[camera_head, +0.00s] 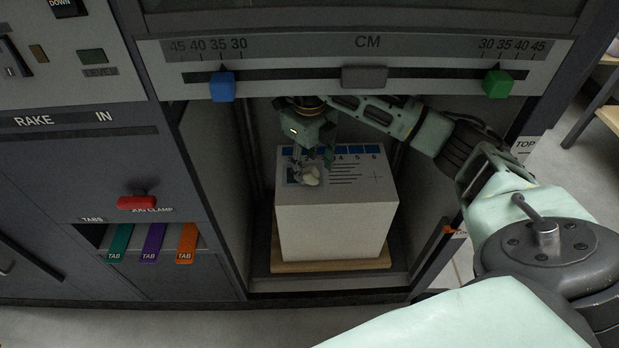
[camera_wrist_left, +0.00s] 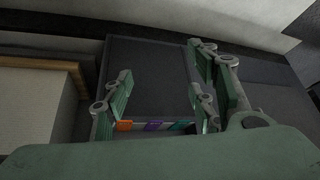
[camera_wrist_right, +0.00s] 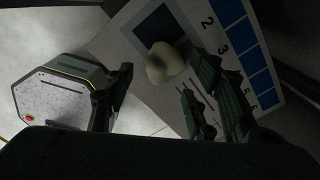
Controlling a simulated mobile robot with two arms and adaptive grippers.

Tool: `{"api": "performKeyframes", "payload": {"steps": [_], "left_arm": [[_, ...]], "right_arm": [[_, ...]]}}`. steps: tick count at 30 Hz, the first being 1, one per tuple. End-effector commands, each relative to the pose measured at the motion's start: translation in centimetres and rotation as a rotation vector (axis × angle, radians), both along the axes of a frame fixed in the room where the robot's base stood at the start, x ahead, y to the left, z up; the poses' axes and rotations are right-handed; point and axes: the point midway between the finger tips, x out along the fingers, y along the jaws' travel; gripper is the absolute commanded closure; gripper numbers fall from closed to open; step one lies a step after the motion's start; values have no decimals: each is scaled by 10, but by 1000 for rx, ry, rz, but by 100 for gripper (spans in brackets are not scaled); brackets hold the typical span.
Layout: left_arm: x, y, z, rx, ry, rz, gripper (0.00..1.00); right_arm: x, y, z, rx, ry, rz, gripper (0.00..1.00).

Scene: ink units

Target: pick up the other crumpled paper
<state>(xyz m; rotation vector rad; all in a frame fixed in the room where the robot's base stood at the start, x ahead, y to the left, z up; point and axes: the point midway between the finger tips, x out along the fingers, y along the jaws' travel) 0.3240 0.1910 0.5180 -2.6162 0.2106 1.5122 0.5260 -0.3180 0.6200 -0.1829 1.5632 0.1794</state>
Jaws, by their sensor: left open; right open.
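A pale crumpled paper (camera_head: 311,177) lies on top of a white paper stack (camera_head: 335,225), at its left side by a dark printed square. It also shows in the right wrist view (camera_wrist_right: 164,62), between the fingers in the picture. My right gripper (camera_head: 313,158) is open and points down over the stack top, close to the paper. Its fingers partly hide the paper's surroundings, and I cannot tell whether they touch it. My left gripper (camera_wrist_left: 158,85) is open and empty in the left wrist view, and out of the head view.
The stack stands on a wooden board (camera_head: 333,266) inside an open cabinet bay with walls on both sides. A scale bar with a blue slider (camera_head: 222,86) and a green slider (camera_head: 497,83) crosses above. A red clamp handle (camera_head: 138,202) and coloured tabs (camera_head: 153,242) are at left.

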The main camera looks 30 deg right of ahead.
Motion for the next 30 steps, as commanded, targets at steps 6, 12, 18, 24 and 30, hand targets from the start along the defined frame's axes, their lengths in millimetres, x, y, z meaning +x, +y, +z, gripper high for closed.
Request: {"api": "performKeyframes", "payload": {"steps": [6,12,18,24,30], "left_arm": [[34,-11,14,-35,-161,-13,48],[45,-15,22,-46,-217,-17,48],[45,-15,22,-46,-217,-17,48],[45,-15,22,-46,-216,-17,48],[45,-15,22,-46,-216,-17,48]], "right_arm": [[1,1,-27,1,1,1,50],[1,2,-34,2,0,2,50],[2,2,-34,2,-1,2,51],[2,2,-34,2,-1,2,68],[2,2,-34,2,-1,2,78]]}}
